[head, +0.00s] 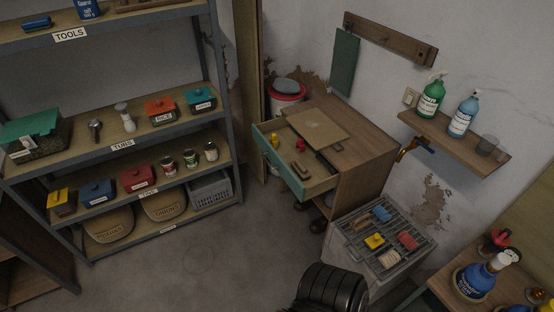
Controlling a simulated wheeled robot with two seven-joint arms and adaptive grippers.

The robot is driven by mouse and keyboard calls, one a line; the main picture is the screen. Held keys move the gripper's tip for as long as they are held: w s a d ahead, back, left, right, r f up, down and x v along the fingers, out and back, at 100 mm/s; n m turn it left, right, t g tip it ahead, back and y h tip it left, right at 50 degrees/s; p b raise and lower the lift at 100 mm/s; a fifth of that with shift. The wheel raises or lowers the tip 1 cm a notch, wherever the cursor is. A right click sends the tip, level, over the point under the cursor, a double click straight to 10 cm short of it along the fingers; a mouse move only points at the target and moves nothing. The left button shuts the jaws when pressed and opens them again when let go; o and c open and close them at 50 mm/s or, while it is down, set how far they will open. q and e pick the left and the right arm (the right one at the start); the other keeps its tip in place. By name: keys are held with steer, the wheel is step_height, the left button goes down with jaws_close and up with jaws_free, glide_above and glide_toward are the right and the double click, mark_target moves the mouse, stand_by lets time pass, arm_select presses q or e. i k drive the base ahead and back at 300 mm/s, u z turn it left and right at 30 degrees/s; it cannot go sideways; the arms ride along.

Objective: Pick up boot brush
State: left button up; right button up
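No item is labelled as the boot brush, and I cannot tell for certain which one it is. Several small brush-like blocks lie on a slatted grate (352,228) at the lower right: a blue one (381,213), a yellow one (375,241), a red one (407,240) and a pale one (389,258) that seems bristled. A small brown object (299,170), possibly a brush, lies in the open drawer (290,182). Neither of my grippers is in view.
Shelves (168,239) with bins and jars stand at the left. The wooden cabinet (365,165) has its drawer pulled out. A black ribbed object (333,288) is at the bottom edge. The floor (210,265) between is clear.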

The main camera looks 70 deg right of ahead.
mark_target(300, 171)
steer(key=z, duration=0.4)
steer(key=i, duration=1.9)
steer(key=z, duration=1.85)
steer(key=i, duration=1)
steer(key=z, duration=0.95)
